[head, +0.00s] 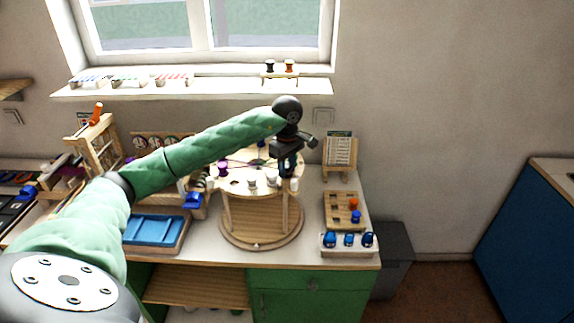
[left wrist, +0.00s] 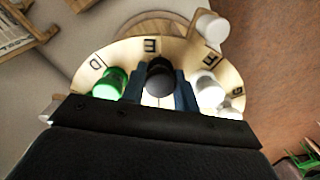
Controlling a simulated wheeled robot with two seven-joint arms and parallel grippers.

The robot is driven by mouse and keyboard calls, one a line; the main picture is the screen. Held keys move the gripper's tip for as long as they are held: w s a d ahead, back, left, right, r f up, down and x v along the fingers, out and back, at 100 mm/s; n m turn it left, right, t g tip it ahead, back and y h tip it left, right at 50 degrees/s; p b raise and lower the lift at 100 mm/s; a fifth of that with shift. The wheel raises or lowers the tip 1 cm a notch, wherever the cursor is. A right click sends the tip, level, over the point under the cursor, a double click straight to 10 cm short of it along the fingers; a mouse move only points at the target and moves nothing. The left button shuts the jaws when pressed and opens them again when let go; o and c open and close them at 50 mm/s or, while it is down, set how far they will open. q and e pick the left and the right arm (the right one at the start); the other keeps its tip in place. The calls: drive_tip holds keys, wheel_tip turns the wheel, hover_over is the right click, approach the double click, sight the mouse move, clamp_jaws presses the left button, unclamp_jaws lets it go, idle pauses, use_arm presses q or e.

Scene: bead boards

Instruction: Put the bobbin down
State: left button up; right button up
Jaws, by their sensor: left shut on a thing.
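My left gripper (head: 288,170) reaches over the right part of a round wooden stand (head: 262,222) on the bench. In the left wrist view its two blue-grey fingers (left wrist: 160,98) are shut on a dark bobbin (left wrist: 160,75), whose rounded end shows between them. The held bobbin is over the stand's disc (left wrist: 128,50), near the letter E. Whether it touches the disc cannot be told. A green bobbin (left wrist: 108,83) is left of it and a white bobbin (left wrist: 207,88) is right of it. My right gripper is in neither view.
A purple bobbin (head: 222,168) and white ones (head: 252,182) stand around the disc. To the right are a peg board (head: 342,200), a rack of blue bobbins (head: 348,248) and a card stand (head: 339,165). A blue tray (head: 155,229) lies left.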

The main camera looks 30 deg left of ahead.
use_arm(q)
drive_tip(key=shift+f, duration=0.1)
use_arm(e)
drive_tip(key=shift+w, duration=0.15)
use_arm(q)
drive_tip(key=o, duration=1.1)
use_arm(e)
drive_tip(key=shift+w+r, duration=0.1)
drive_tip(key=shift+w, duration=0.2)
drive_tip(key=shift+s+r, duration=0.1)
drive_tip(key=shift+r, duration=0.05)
